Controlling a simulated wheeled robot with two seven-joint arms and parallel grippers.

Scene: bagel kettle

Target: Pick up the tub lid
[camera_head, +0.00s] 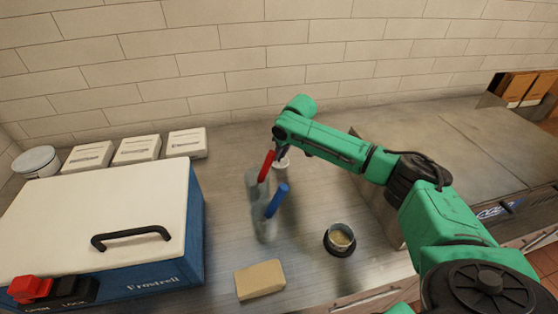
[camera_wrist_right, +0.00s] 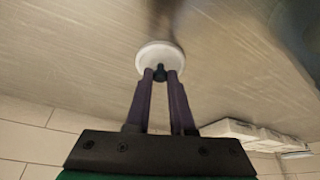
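The tub lid is a small white disc with a dark knob. It shows beneath my right gripper in the head view (camera_head: 282,163) and in the right wrist view (camera_wrist_right: 160,53). My right gripper (camera_head: 279,152) points down at it. In the wrist view the fingers (camera_wrist_right: 160,73) are close together, one on each side of the knob, with no clear gap. I cannot tell whether the lid touches the counter. An open round tub (camera_head: 340,238) with beige contents stands on a dark base, nearer and to the right. My left gripper is not in view.
Close to the gripper stand two clear containers, one with a red part (camera_head: 266,166) and one with a blue part (camera_head: 277,200). A tan block (camera_head: 260,280) lies in front. A blue and white box (camera_head: 100,225) fills the left. White packets (camera_head: 137,150) line the wall.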

